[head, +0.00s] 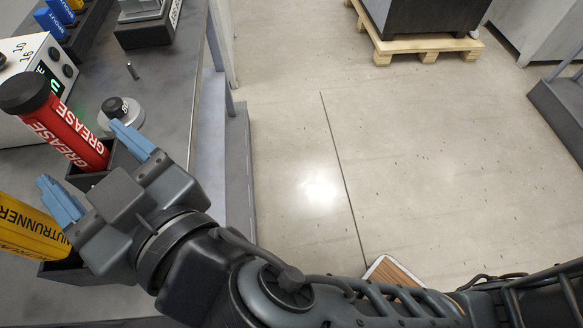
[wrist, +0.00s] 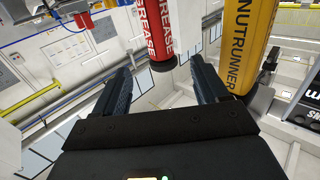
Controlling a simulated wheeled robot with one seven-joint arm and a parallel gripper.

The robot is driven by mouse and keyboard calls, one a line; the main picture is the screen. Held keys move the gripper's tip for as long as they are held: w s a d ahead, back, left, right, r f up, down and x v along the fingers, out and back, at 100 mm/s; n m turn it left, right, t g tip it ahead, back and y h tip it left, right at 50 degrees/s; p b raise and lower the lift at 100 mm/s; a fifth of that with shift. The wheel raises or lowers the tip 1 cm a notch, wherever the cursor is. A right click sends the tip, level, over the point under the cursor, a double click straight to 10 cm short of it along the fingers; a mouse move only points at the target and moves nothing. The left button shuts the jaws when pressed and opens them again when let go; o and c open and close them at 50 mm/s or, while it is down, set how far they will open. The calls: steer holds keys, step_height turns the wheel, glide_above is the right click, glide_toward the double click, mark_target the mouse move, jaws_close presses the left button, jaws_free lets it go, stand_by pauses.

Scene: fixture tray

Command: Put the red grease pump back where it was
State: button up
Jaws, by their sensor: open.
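The red grease pump (head: 65,130), a red cylinder with a black cap and white GREASE lettering, stands with its lower end in a dark holder (head: 80,182) on the grey bench. It also shows in the wrist view (wrist: 153,28), with its black end low between the fingers. My gripper (head: 80,153) is open, its two blue fingers spread towards the pump. In the wrist view the fingers (wrist: 160,68) have a gap between them and nothing is gripped. Whether a finger touches the pump cannot be told.
A yellow nutrunner (head: 27,228) stands in another dark holder (head: 68,272) close to the near finger. A white box with a display (head: 30,52) and a round silver piece with a black knob (head: 121,113) are beside the pump. The bench edge is right of them.

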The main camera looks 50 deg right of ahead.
steer(key=s+d+f+n+g+y, duration=0.1)
steer(key=s+d+f+n+g, duration=0.15)
steer(key=s+d+f, duration=0.85)
steer(key=s+d+m+h, duration=0.1)
steer(key=s+d+m, duration=0.1)
steer(key=s+d, duration=0.3)
steer(key=s+d+f+m+h, duration=0.1)
steer(key=s+d, duration=0.3)
steer(key=s, duration=0.6)
steer(key=shift+s+d+f+m+h, duration=0.2)
steer(key=shift+d+m+h, duration=0.25)
steer(key=shift+h, duration=0.15)
steer(key=shift+g, duration=0.25)
steer(key=shift+c, duration=0.5)
